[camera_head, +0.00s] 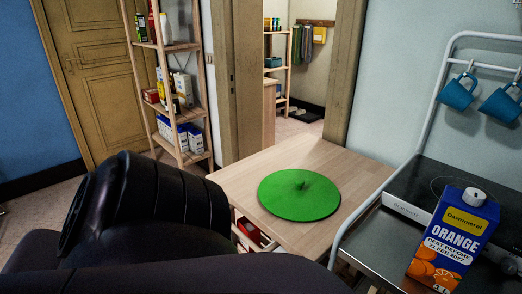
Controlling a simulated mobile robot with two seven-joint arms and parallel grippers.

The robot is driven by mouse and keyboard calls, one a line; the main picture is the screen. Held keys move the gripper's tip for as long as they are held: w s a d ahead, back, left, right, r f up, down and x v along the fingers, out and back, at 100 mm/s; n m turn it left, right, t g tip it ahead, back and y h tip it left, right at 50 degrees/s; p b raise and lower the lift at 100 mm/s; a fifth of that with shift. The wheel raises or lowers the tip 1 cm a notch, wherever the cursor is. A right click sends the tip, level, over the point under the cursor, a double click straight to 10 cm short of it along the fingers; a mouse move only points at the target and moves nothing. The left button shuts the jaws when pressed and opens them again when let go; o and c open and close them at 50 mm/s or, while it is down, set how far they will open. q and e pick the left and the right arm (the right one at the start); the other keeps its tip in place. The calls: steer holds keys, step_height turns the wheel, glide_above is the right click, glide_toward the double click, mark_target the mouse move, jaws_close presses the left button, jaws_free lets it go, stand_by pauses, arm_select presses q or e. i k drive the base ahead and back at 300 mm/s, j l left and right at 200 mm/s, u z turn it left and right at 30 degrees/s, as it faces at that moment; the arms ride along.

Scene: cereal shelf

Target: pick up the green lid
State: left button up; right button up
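The green lid (299,196) is a flat round disc with a small green knob at its middle. It lies on the light wooden table top (257,166) in the middle of the head view, fully visible. A dark arm link of mine fills the lower left, left of the table and the lid. Neither of my grippers shows in this view, so I cannot see their fingers. Nothing is seen touching the lid.
An orange juice carton (453,239) stands on the metal counter at the right, beside a black hob (432,184). A pale metal rail runs between table and counter. Blue mugs (458,91) hang upper right. A wooden shelf (139,75) with groceries stands behind left.

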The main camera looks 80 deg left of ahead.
mark_target(297, 195)
steer(key=u, duration=1.9)
steer(key=i+j, duration=0.1)
steer(key=j, duration=0.6)
steer(key=i+u, duration=0.05)
